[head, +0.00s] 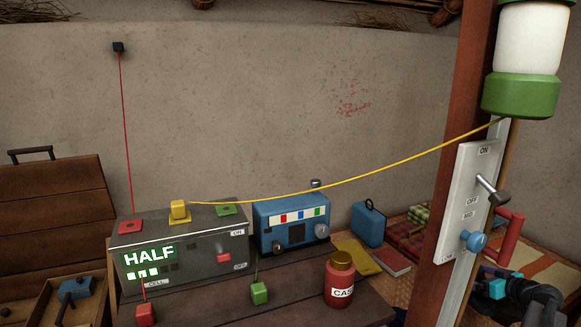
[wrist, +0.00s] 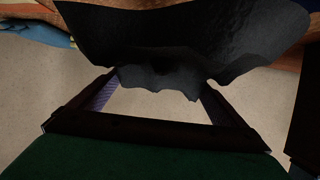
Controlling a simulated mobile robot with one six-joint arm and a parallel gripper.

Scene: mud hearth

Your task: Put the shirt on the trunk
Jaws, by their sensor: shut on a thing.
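My gripper (wrist: 158,88) shows in the wrist view, its two dark fingers with purplish pads standing apart on either side of a dark cloth. The dark, almost black cloth (wrist: 185,40) is probably the shirt. It spreads with a wavy lower edge across the fingertips, and the gripper is shut on it. Its full shape is hidden. I cannot make out a clear trunk; a brown plank-sided case (head: 50,205) with a handle on top stands at the left in the head view, and I cannot tell whether it is the trunk.
A grey box reading HALF (head: 185,245), a blue radio-like box (head: 290,222) and a red can (head: 341,285) stand on a dark wooden bench. A yellow cord (head: 340,188) runs to the right-hand post (head: 468,90). A lever panel (head: 465,225) is mounted there.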

